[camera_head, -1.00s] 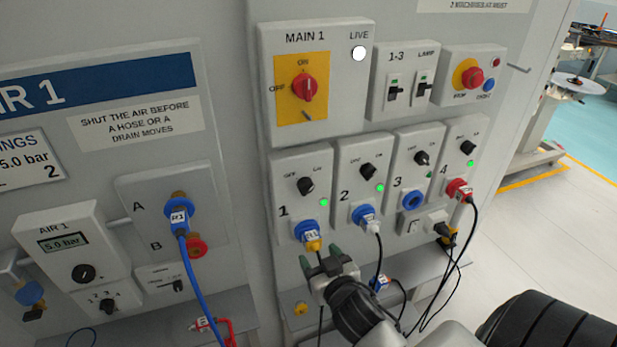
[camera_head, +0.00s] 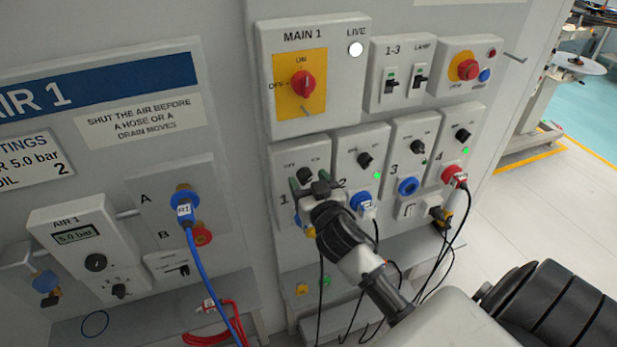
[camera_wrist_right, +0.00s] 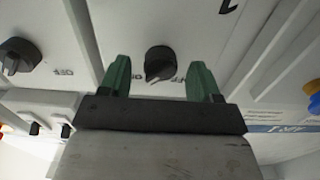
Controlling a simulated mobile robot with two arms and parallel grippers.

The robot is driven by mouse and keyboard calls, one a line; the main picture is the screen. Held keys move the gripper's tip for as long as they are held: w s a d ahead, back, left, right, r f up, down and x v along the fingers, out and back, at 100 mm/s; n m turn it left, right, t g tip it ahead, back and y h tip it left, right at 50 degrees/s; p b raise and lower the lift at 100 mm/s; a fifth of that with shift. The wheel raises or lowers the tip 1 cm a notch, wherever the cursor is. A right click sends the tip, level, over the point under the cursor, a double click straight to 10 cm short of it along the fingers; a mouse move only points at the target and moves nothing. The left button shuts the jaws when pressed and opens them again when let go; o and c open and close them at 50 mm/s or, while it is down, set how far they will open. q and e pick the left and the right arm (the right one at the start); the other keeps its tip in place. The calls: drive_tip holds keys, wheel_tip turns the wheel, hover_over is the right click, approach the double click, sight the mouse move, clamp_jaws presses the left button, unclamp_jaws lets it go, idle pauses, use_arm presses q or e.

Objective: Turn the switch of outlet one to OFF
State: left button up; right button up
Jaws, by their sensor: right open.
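The switch of outlet one (camera_head: 304,173) is a black knob on the grey outlet panel, partly hidden by my right gripper in the head view. In the wrist view the knob (camera_wrist_right: 159,62) shows between the green fingertips, its pointer apparently towards the ON label. My right gripper (camera_head: 311,182) is open and empty in front of this knob, a finger on either side; it also shows in the wrist view (camera_wrist_right: 160,80). I cannot tell whether the fingers touch the knob. The lamp and socket of outlet one are mostly hidden. My left gripper is not in view.
Outlet two's knob (camera_head: 365,159) is close on the right, with a blue plug (camera_head: 362,204) below. Outlet four holds a red plug (camera_head: 454,176). The MAIN 1 switch (camera_head: 302,84) is above. Cables hang below the outlets over a grey shelf (camera_head: 290,276).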

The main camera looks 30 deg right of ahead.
drive_tip(key=shift+w, duration=0.2)
drive_tip(key=shift+c, duration=0.2)
drive_tip(key=c, duration=0.9)
